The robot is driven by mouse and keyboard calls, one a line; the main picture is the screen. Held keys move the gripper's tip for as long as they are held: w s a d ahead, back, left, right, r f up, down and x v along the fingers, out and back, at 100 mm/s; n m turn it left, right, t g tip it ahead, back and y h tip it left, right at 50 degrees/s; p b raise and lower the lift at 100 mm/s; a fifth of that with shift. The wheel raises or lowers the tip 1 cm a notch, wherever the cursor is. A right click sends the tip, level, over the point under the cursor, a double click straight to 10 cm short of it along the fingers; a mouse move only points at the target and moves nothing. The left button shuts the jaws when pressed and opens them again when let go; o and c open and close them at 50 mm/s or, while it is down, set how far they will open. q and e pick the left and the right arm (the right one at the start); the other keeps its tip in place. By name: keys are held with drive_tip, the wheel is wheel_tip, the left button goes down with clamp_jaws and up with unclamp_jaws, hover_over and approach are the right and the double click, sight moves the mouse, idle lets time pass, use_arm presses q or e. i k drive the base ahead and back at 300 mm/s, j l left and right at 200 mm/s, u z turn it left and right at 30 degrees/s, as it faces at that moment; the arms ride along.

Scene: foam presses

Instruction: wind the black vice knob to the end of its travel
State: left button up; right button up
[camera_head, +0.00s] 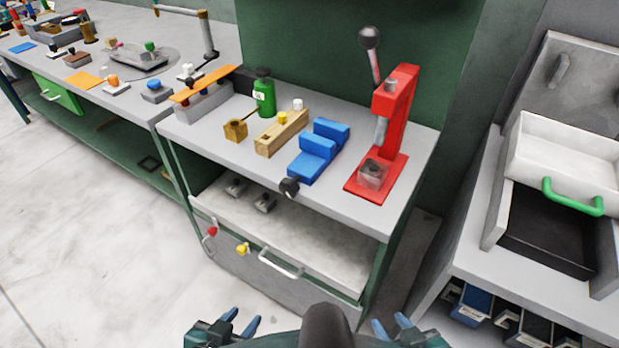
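The blue vice (317,151) sits on the grey workbench top, near its front edge. Its black knob (289,187) sticks out at the vice's front end, past the bench edge. My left gripper (245,321) is at the bottom of the view, its two blue fingers apart and nothing between them. My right gripper (391,326) is at the bottom, right of centre, with its fingers apart and empty. Both grippers are low in the picture, well apart from the vice and its knob.
A red press (396,120) with a clear block at its base stands right of the vice. A wooden block (281,133) and green bottle (264,96) stand left. Below is an open drawer (290,240). A white drawer (560,155) with green handle is at right.

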sight(289, 188)
drive_tip(key=z, duration=0.4)
drive_tip(key=j+z, duration=0.15)
drive_tip(key=z, duration=0.25)
drive_tip(key=j+z, duration=0.1)
drive_tip(key=z, duration=0.7)
drive_tip(key=j+z, duration=0.35)
drive_tip(key=k+j+z, duration=0.15)
drive_tip(key=j+z, duration=0.2)
drive_tip(key=k+j+z, duration=0.15)
drive_tip(key=z, duration=0.2)
drive_tip(key=k+j+z, duration=0.55)
drive_tip(key=k+j, duration=0.25)
